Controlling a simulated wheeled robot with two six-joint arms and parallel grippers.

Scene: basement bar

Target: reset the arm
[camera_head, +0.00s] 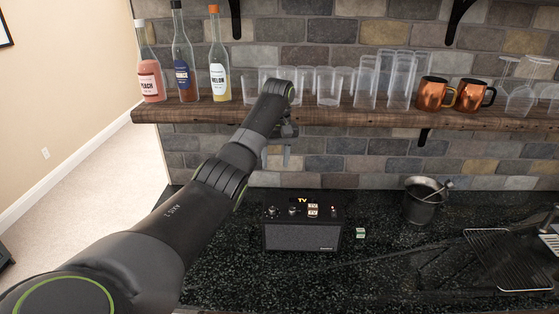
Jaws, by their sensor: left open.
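My left arm reaches up and forward from the lower left of the head view. My left gripper (276,156) is at its far end, in front of the wooden shelf's edge and above the black counter. Its fingers point down and are apart, with nothing between them. My right gripper is not in view.
The wooden shelf (350,116) holds bottles (184,62), clear glasses (366,82) and copper mugs (432,95). On the counter (370,270) stand a black speaker box (302,237), a small green-white cube (360,233), a metal cup (422,203) and a wire rack (505,262).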

